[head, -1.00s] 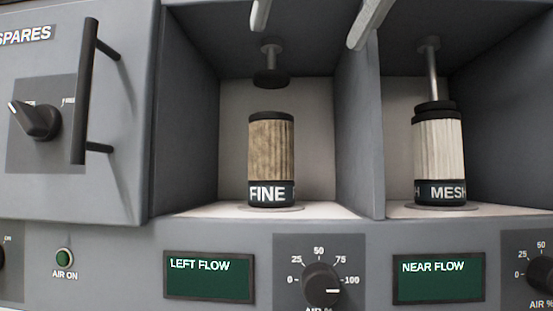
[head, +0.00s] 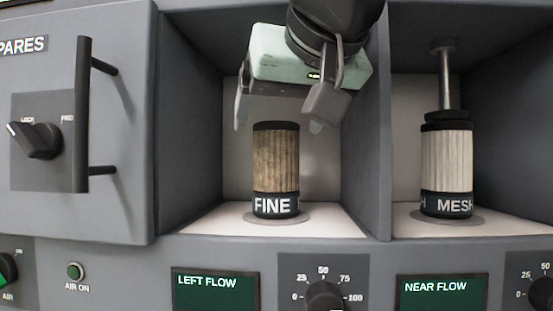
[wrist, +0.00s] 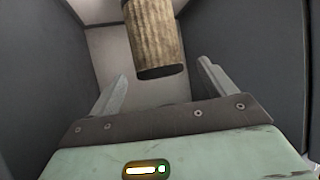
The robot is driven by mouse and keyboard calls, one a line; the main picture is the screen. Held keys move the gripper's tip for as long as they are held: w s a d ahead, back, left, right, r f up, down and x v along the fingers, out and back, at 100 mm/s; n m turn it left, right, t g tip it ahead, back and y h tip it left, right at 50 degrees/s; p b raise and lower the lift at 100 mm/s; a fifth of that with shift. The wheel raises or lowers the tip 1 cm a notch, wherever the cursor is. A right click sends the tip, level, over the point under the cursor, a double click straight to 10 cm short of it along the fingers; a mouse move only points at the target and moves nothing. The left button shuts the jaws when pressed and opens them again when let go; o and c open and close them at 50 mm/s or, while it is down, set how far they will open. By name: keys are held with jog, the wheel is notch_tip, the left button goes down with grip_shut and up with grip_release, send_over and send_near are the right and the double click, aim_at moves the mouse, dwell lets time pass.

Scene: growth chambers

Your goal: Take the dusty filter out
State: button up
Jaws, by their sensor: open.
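The dusty filter (head: 275,160), brown and pleated with a black cap and a base band marked FINE, stands upright on a round seat (head: 300,220) in the left bay. My gripper (head: 277,125) is open and empty in that bay, its mint-green body above the filter and its fingers near cap height. In the wrist view, the filter (wrist: 155,38) appears between the two spread fingers, beyond their tips, with no contact visible. The plunger above the filter is hidden behind my gripper.
A pale filter (head: 447,160) marked MESH stands in the right bay under a lowered plunger (head: 445,80). A wall (head: 383,120) divides the bays. The SPARES door, with a black vertical handle (head: 83,115), is at left. Flow displays (head: 215,290) and knobs line the front below.

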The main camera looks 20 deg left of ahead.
jog(key=p+x, duration=0.2)
jog(key=x, duration=0.2)
jog(key=shift+w, duration=0.15)
jog(key=shift+f, duration=0.1)
jog(key=shift+c, duration=0.3)
jog(key=c, duration=1)
jog(key=shift+c, duration=0.5)
